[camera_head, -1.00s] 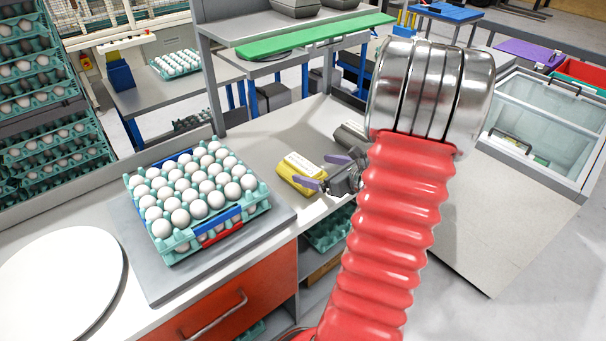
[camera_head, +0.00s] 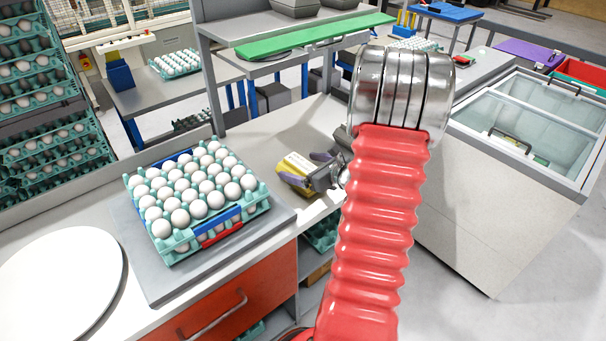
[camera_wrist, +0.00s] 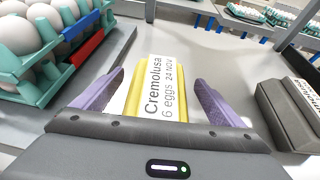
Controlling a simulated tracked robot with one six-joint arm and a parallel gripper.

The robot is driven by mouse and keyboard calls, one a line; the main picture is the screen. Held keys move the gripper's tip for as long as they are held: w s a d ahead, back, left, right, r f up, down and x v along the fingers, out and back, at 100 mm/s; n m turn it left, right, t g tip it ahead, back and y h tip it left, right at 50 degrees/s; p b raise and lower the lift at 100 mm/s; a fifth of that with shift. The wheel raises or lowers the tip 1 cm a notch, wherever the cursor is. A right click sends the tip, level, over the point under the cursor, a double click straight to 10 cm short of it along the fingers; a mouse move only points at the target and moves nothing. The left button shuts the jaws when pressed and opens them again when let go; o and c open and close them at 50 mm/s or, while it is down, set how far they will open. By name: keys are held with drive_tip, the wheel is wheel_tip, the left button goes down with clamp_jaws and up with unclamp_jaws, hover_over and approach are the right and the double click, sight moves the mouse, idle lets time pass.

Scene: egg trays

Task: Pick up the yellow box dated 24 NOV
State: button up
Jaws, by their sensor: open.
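The yellow box (camera_wrist: 136,104) has a white label reading "Cremolusa 6 eggs 24 NOV" in the wrist view. It lies on the worktop between my gripper's two purple fingers, with a gap at the right finger and a smaller one at the left. In the head view the box (camera_head: 298,163) is partly hidden behind my gripper (camera_head: 307,169). My gripper (camera_wrist: 150,95) is open, its fingers on either side of the box. Whether the fingers reach down beside the box is hard to tell.
A teal egg tray (camera_head: 165,246) full of white eggs stands on a grey plate left of the box. A dark grey box (camera_wrist: 288,112) lies to the right in the wrist view. Bare worktop (camera_wrist: 190,50) shows beyond the yellow box.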

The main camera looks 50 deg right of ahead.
drive_tip(key=shift+w, duration=0.1)
drive_tip(key=shift+c, duration=0.3)
drive_tip(key=c, duration=1.4)
